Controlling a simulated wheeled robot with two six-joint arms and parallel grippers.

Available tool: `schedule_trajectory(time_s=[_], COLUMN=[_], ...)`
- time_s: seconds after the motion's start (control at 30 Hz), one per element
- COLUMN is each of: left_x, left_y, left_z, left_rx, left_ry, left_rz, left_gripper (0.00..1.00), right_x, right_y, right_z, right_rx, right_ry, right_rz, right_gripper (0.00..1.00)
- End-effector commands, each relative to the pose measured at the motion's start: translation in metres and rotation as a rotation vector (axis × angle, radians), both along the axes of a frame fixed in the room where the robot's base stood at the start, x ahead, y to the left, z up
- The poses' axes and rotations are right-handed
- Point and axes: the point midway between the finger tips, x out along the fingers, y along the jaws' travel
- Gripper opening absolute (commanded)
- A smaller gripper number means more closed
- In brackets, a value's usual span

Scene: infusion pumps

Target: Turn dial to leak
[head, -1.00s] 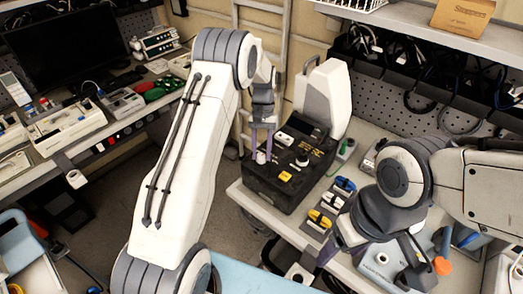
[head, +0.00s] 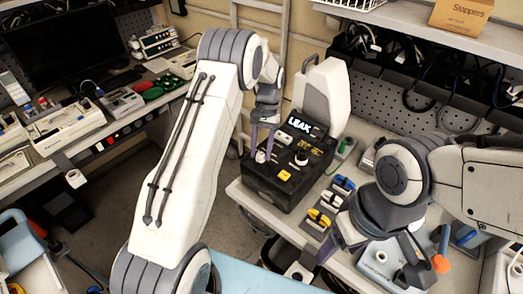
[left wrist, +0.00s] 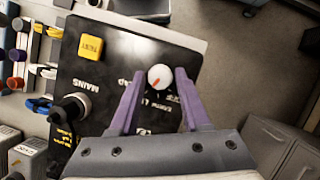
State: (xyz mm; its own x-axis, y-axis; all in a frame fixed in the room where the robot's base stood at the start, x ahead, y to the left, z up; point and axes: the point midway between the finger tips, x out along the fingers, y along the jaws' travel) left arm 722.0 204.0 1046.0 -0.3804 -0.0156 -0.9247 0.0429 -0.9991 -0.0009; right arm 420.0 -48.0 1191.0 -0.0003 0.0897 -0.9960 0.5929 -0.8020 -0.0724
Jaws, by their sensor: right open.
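The black tester box (head: 262,190) stands on the bench, and its tilted screen (head: 301,126) is lit with a word that reads like "LEAK". A small white dial (head: 261,157) is on its top panel. In the left wrist view the dial (left wrist: 159,78) has a red pointer mark slanting across it. My left gripper (head: 265,147) is over the dial. Its purple fingers (left wrist: 160,72) stand on both sides of the dial, with slim gaps, open. My right gripper (head: 337,250) is open and away from the box, low over the bench, partly hidden by its wrist.
The panel also has a yellow button (head: 284,175) and a black knob (head: 302,159). Yellow, white and blue connectors (head: 320,218) lie right of the box. A white-and-grey tall unit (head: 326,92) stands behind the box.

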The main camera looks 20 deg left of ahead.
Motion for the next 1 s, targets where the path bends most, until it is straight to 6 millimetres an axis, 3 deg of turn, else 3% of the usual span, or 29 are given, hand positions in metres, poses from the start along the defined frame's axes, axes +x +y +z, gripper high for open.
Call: schedule_trajectory(time_s=[0.47, 0.8, 1.0], left_x=[0.003, 0.029, 0.037], left_y=[0.0, 0.001, 0.002], left_z=[0.006, 0.064, 0.089], left_rx=[-0.001, 0.0, 0.0], left_ry=[0.0, -0.005, -0.002], left_rz=[0.001, 0.001, 0.001], left_gripper=[0.7, 0.7, 0.7], right_x=[0.0, 0.0, 0.0], right_y=[0.0, 0.0, 0.0], right_z=[-0.004, -0.023, -0.025], right_rx=[0.0, 0.0, 0.0], right_ry=[0.0, 0.0, 0.0], right_rz=[0.0, -0.001, 0.0], right_gripper=[0.7, 0.7, 0.7])
